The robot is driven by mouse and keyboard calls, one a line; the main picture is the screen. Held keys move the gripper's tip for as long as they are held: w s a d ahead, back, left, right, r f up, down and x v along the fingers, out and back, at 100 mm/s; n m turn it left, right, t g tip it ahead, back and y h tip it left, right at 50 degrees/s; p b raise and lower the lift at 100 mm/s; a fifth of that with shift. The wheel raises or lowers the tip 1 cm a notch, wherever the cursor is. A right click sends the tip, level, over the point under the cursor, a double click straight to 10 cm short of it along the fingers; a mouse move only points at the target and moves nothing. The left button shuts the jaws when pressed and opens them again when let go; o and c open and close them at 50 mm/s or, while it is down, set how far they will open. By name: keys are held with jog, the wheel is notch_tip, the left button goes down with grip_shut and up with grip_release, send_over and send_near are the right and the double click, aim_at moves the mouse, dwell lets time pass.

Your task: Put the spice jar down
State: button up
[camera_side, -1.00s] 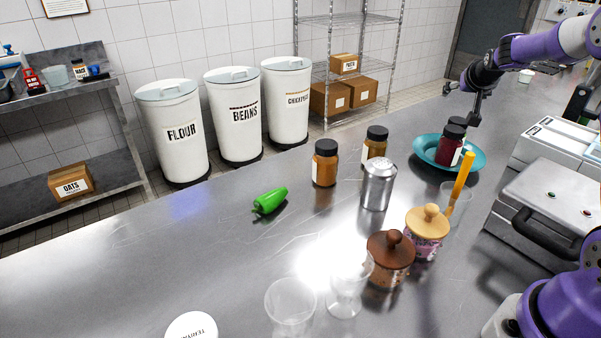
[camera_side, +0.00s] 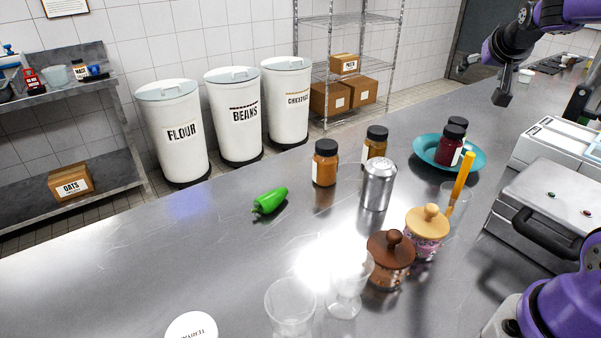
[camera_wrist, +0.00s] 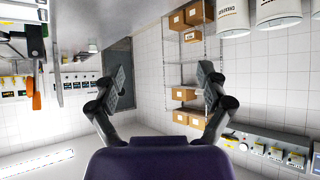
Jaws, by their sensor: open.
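A dark red spice jar (camera_side: 450,150) with a black lid stands in the teal bowl (camera_side: 422,152) at the right of the steel counter. Another black lid shows just behind it. Two more jars with black lids stand to the left: an orange-brown jar (camera_side: 325,168) and an amber jar (camera_side: 375,147). My gripper (camera_side: 503,97) is above and to the right of the bowl, apart from the jars. In the wrist view my gripper (camera_wrist: 165,90) has its fingers spread wide with nothing between them.
A metal shaker (camera_side: 378,186), lidded pots (camera_side: 390,262) and clear glasses (camera_side: 290,308) stand in front of the jars. A green pepper (camera_side: 270,200) lies on the left. A grill press (camera_side: 555,205) bounds the right. The counter's left part is clear.

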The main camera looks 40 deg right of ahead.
jog(key=s+a+f+n+y, duration=0.1)
jog(key=a+n+y, duration=0.15)
jog(key=a, duration=0.55)
jog(key=s+a+n+y, duration=0.2)
jog(key=a+n, duration=0.1)
jog(key=a, duration=0.6)
jog(key=s+a+f+n+g+y, duration=0.1)
jog(key=s+a+f+n+y, duration=0.2)
jog(key=s+a, duration=0.6)
notch_tip(320, 180, down, 2)
jog(key=shift+a+n, duration=0.65)
jog(key=shift+a, duration=0.35)
